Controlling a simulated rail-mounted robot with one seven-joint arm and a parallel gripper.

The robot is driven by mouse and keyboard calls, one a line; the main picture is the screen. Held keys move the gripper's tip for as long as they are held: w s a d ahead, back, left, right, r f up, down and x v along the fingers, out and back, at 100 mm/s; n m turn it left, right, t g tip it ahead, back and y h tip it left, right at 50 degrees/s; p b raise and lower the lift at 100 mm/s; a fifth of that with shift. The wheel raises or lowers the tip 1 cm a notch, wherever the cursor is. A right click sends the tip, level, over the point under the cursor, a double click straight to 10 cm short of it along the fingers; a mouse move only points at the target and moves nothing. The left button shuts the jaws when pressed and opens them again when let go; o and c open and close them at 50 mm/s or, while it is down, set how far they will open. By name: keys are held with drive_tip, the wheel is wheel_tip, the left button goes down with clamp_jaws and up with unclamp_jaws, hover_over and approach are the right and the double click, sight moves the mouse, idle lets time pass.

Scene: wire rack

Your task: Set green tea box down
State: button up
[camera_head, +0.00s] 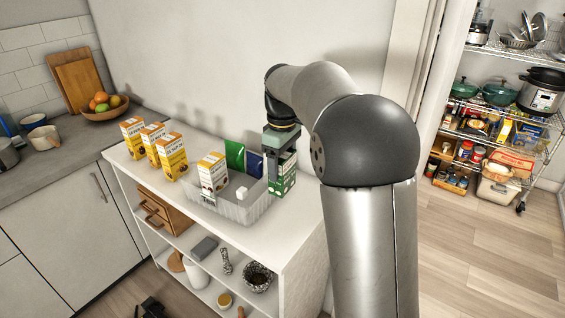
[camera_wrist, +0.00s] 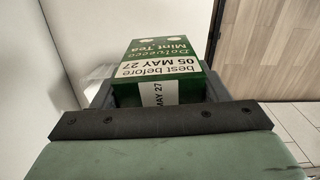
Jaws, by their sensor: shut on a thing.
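The green tea box (camera_head: 284,182) is at the right end of the white shelf unit's top.
A clear plastic bin (camera_head: 240,211) holds a yellow-white carton (camera_head: 212,174) and a small white cube. A green packet (camera_head: 235,156) and a dark blue packet (camera_head: 254,164) stand behind it. Several yellow cartons (camera_head: 172,157) stand left. Bare top lies at the front (camera_head: 282,232).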

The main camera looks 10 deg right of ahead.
wheel_tip(320, 180, down, 14)
drive_tip(key=b, duration=0.8)
drive_tip(key=shift+f+b, duration=0.25)
drive_tip(key=shift+b, duration=0.1)
drive_tip(key=shift+f, duration=0.25)
idle(1.5)
drive_tip(key=shift+f, duration=0.5)
drive_tip(key=o, duration=1.1)
drive_tip(key=shift+r, duration=0.1)
wheel_tip(320, 180, up, 9)
drive_tip(key=p, duration=0.7)
